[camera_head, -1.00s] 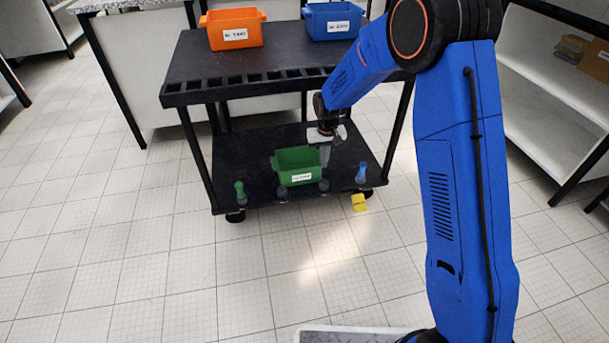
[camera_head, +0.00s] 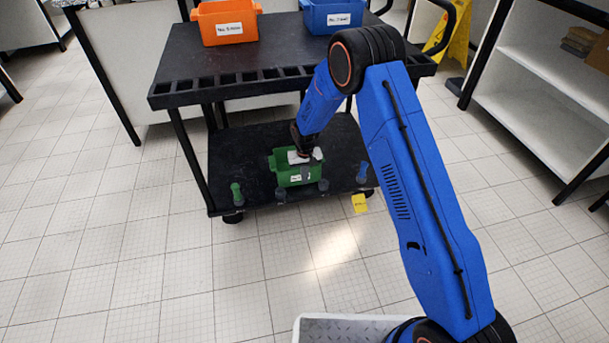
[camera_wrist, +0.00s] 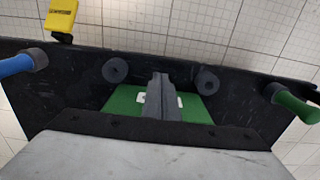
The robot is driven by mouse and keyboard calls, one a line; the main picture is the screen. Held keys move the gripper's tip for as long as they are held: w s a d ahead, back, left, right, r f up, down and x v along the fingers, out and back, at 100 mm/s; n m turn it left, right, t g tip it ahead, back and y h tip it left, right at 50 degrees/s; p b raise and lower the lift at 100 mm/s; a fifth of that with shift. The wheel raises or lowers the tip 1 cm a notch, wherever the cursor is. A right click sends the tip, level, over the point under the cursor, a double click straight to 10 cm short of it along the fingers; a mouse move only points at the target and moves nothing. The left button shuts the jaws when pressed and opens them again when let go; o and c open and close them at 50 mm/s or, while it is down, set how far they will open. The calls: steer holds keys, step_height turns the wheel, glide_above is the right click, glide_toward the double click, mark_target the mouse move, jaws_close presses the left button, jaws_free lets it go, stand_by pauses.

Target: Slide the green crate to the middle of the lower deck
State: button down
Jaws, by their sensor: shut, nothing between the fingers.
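The green crate (camera_head: 290,175) sits on the black lower deck (camera_head: 238,160) of the cart, by the deck's front edge and a little right of its middle in the head view. My gripper (camera_head: 308,172) is shut and empty, pointing down at the crate. In the head view its fingers overlap the right part of the crate; whether they touch it is unclear. In the wrist view the shut fingers (camera_wrist: 161,98) stand in front of the green crate (camera_wrist: 122,104) and hide its middle, including part of its white label.
A yellow tag (camera_head: 359,203) hangs at the front. The upper deck holds an orange crate (camera_head: 228,24) and a blue crate (camera_head: 333,15). Deck space left of the green crate is clear.

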step_height(320, 180, down, 6)
steer(key=shift+f, duration=0.15)
steer(key=shift+w+a+f, duration=0.1)
steer(key=shift+w+a, duration=0.05)
steer(key=shift+w, duration=0.4)
steer(key=shift+w+a, duration=0.15)
steer(key=shift+w, duration=0.35)
steer(key=shift+w+a, duration=0.25)
steer(key=shift+w, duration=0.65)
